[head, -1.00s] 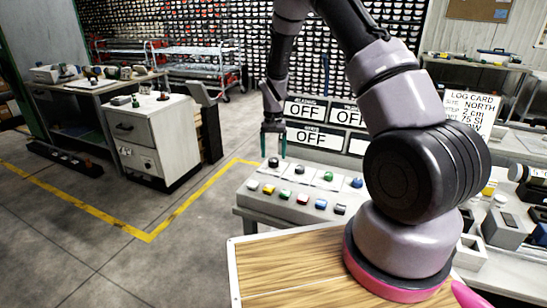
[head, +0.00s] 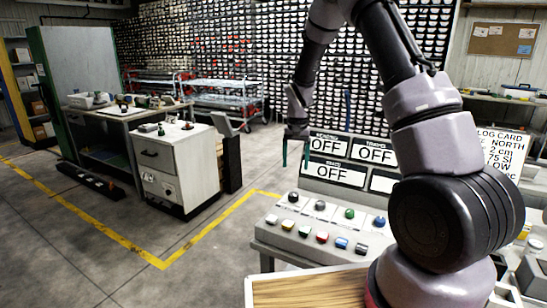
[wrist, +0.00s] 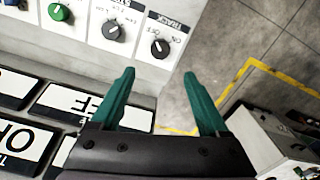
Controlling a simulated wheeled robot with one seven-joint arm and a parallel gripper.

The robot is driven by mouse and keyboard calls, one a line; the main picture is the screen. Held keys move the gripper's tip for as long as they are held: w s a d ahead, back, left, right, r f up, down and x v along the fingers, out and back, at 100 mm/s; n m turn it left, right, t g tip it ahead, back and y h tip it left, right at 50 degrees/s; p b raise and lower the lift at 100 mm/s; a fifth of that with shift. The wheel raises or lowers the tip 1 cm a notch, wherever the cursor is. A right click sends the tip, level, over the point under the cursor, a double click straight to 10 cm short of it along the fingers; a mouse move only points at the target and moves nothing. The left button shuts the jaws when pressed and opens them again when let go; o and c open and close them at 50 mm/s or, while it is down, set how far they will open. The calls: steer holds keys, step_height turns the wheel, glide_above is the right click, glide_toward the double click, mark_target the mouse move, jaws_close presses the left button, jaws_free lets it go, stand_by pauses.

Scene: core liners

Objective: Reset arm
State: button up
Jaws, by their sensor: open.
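My gripper (head: 295,153) hangs from my arm above the back left part of the control panel in the head view. Its two teal fingers are apart and empty, and they also show in the wrist view (wrist: 160,100). The control panel (head: 275,232) has a back row of knobs and a front row of several coloured buttons. In the wrist view a black knob (wrist: 159,47) and a grey knob (wrist: 114,30) lie beyond the fingers, apart from them. Signs reading OFF (head: 327,146) stand behind the panel.
A wooden-topped surface (head: 305,290) with a pale rim is in front of the panel. A white drawer cabinet (head: 175,165) stands at left, with a workbench (head: 100,130) behind it. Open floor with a yellow line (head: 215,227) lies between cabinet and panel. A log card (head: 503,150) stands at right.

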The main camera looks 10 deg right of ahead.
steer(key=s+d+r+t, duration=0.1)
steer(key=s+r, duration=0.3)
steer(key=r, duration=0.3)
steer(key=s+d+r+t+y, duration=0.1)
steer(key=s+d+r, duration=0.15)
steer(key=r, duration=0.45)
steer(key=s+r+t, duration=0.1)
steer(key=s+r, duration=0.4)
steer(key=r, duration=0.3)
steer(key=s+d+r+t, duration=0.1)
steer(key=s+r, duration=0.3)
steer(key=s, duration=0.5)
steer(key=s+d+r+t+y, duration=0.1)
steer(key=s+r+t, duration=0.2)
steer(key=s, duration=0.6)
steer(key=shift+s+d+r, duration=0.15)
steer(key=shift+s+r, duration=0.05)
steer(key=shift+r, duration=0.25)
